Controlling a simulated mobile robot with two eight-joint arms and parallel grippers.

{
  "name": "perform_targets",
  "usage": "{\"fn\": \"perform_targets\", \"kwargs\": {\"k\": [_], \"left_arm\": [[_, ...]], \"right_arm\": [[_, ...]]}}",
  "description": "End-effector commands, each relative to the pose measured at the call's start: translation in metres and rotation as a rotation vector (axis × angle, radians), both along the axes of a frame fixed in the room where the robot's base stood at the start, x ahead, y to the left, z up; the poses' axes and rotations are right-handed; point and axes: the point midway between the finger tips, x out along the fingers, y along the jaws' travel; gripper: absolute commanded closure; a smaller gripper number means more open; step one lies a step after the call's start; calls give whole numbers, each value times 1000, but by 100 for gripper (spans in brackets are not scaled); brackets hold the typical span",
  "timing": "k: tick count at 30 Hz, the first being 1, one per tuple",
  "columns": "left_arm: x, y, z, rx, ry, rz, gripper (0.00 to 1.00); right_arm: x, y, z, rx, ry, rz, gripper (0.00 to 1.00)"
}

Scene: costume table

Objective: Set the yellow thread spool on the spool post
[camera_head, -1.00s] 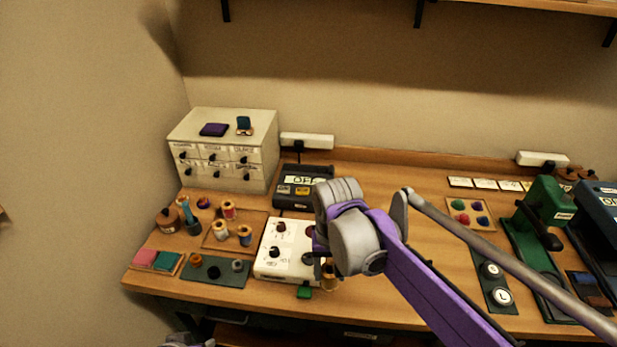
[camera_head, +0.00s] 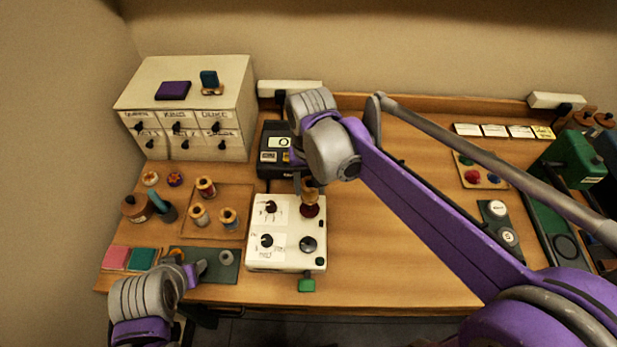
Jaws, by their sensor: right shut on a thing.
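My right gripper (camera_head: 307,182) is shut on a gold-yellow spool (camera_head: 311,189), partly hidden by the fingers. The spool is above the back right part of a white box with dark knobs (camera_head: 286,260). A dark red round part (camera_head: 309,211) shows directly below the spool; I cannot tell whether they touch. No bare spool post stands out clearly. My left gripper (camera_head: 197,270) is low at the front left, over or beside the dark mat; its jaw opening is unclear.
A wooden tray (camera_head: 245,190) with several spools lies left of the white box. A dark device (camera_head: 270,160) stands behind it, and a drawer cabinet (camera_head: 185,118) at the back left. Pink (camera_head: 116,258) and teal cloth squares lie front left. The table right of the box looks clear beneath my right arm.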

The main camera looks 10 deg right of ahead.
Motion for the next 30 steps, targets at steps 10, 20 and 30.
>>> {"fn": "perform_targets", "kwargs": {"k": [10, 20, 30], "left_arm": [[-14, 0, -29, 0, 28, 0, 50], [-16, 0, -33, 0, 31, 0, 50], [-16, 0, -33, 0, 31, 0, 50]], "right_arm": [[-1, 0, -39, 0, 4, 0, 100], [0, 0, -46, 0, -1, 0, 100], [0, 0, -46, 0, 0, 0, 100]]}}
